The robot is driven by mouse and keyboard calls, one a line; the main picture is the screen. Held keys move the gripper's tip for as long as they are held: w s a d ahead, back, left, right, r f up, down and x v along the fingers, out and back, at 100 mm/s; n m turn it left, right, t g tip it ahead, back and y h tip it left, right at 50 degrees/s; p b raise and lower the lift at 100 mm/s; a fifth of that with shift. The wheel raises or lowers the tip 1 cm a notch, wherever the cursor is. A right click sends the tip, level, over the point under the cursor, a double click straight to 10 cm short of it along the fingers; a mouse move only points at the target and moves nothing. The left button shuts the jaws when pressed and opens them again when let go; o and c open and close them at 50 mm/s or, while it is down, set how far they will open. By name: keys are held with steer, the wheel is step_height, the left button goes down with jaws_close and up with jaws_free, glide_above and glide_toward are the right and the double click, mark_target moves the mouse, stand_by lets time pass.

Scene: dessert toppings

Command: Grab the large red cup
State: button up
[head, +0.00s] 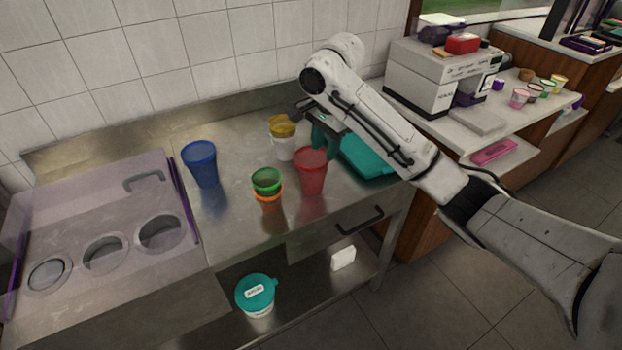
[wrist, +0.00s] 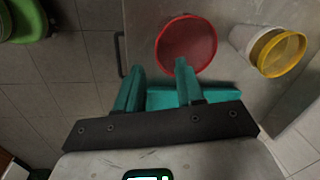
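The large red cup (head: 311,177) stands upright on the steel counter. In the wrist view, its open top (wrist: 187,43) shows just beyond my fingertips. My gripper (head: 325,145) has teal fingers and is at the back right of the cup in the head view, close to its rim. In the wrist view, my gripper (wrist: 160,65) is open with nothing between its fingers. The right fingertip overlaps the cup's near rim in the picture; I cannot tell whether they touch.
A white cup with a yellow cup (head: 282,127) stands behind the red cup. Stacked green and orange cups (head: 267,183) stand to its left, and a blue cup (head: 201,165) farther left. A teal tray (head: 366,160) lies to the right.

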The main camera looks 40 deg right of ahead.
glide_above(323, 175)
steer(key=f, duration=0.5)
steer(key=shift+s+a, duration=0.15)
steer(key=shift+a, duration=0.15)
steer(key=f, duration=0.2)
steer(key=f+p, duration=0.1)
steer(key=shift+d+f, duration=0.3)
steer(key=shift+f, duration=0.8)
steer(key=shift+c, duration=0.2)
jaws_close()
